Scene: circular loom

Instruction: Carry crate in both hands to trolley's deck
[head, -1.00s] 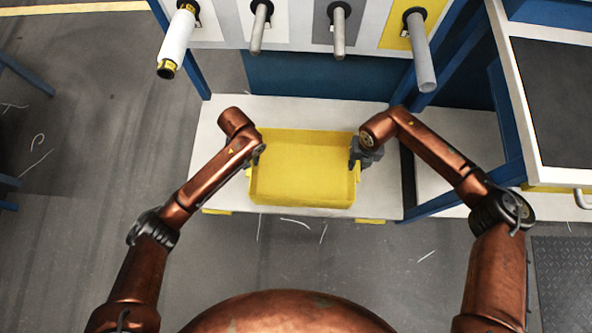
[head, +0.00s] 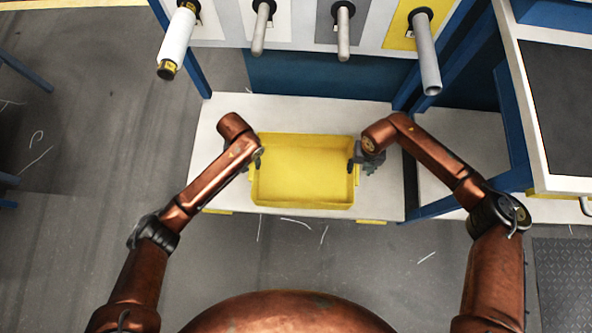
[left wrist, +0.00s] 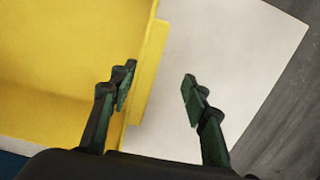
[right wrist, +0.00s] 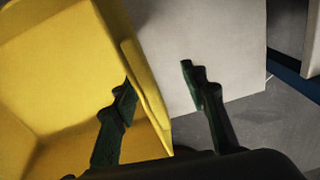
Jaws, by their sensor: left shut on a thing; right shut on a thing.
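The yellow crate (head: 303,202) is empty and upright, in the middle of the head view, over a low white deck (head: 222,190). I cannot tell whether its bottom touches the deck. My left gripper (head: 256,160) is at the crate's left side and my right gripper (head: 364,160) at its right side. In the left wrist view my left fingers (left wrist: 157,86) stand on both sides of the crate's yellow edge (left wrist: 150,70). In the right wrist view my right fingers (right wrist: 158,76) likewise straddle the crate's side edge (right wrist: 147,95). Both grippers are shut on the crate.
Behind the deck stands a blue frame with a panel of pegs; one peg holds a white roll (head: 178,38). A bench with a dark top (head: 565,100) stands at right. A blue post (head: 515,120) is close to my right arm. The grey floor at left is mostly free.

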